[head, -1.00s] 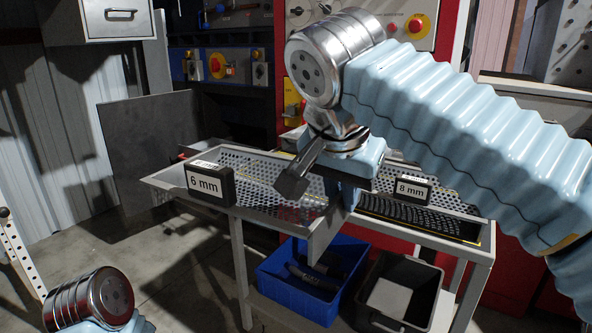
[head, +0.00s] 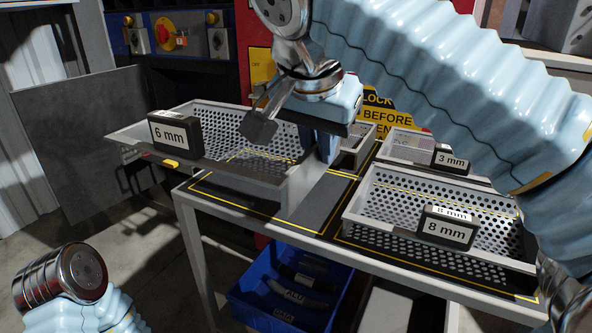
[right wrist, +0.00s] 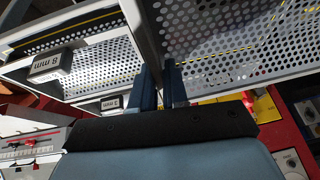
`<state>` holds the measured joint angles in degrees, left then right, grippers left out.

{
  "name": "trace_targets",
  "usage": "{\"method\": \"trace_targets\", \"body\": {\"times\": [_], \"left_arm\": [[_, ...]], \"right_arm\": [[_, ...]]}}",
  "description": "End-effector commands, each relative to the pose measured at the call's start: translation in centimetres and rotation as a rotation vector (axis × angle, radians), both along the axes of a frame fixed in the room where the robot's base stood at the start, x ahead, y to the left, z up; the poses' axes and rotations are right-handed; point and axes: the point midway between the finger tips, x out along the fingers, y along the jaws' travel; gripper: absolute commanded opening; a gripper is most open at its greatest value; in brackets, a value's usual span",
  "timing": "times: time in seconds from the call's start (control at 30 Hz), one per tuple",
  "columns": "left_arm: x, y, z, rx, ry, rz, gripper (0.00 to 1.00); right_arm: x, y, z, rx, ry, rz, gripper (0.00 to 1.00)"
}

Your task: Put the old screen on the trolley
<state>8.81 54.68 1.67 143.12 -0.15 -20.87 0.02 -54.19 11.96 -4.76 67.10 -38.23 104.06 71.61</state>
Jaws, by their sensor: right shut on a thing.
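A perforated grey screen tray labelled 6 mm (head: 222,171) is tilted and sticks out past the left edge of the grey stand (head: 240,212). My right gripper (head: 327,146) is shut on the screen's right end wall. In the right wrist view, the gripper (right wrist: 163,88) has its two dark fingers around that wall, with the 6 mm screen (right wrist: 235,60) to the right. A yellow-outlined place on the stand lies bare below and in front of the screen. Of my left arm only the wrist shows at bottom left. I cannot make out a separate trolley.
An 8 mm screen (head: 385,213) sits on the stand at right, with a 3 mm screen (head: 408,143) behind it. A blue bin (head: 285,290) with scrap stands below. A dark panel (head: 80,135) leans at left. Floor shows free at lower left.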

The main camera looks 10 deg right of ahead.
Motion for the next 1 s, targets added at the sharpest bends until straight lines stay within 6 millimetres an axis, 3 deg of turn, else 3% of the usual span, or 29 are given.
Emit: {"method": "trace_targets", "body": {"times": [0.33, 0.4, 0.53, 0.77, 1.0], "left_arm": [[0.0, 0.0, 0.1, 0.0, 0.001, 0.0, 0.27], [0.0, 0.0, -0.3, 0.0, 0.0, 0.0, 0.27], [0.0, 0.0, -0.5, 0.001, 0.001, 0.001, 0.27], [0.0, 0.0, -0.7, 0.001, 0.001, 0.001, 0.27], [0.0, 0.2, -1.4, 0.003, 0.0, 0.004, 0.27]], "right_arm": [[7.0, -4.0, -3.4, 0.002, -0.001, -0.007, 0.0], [7.9, -4.5, -4.9, 0.001, 0.0, -0.004, 0.0], [9.2, -5.2, -6.6, 0.002, -0.001, -0.002, 0.0], [10.2, -5.7, -7.9, 0.002, -0.004, -0.002, 0.0], [11.4, -6.3, -11.4, 0.001, -0.002, 0.0, 0.0]]}}
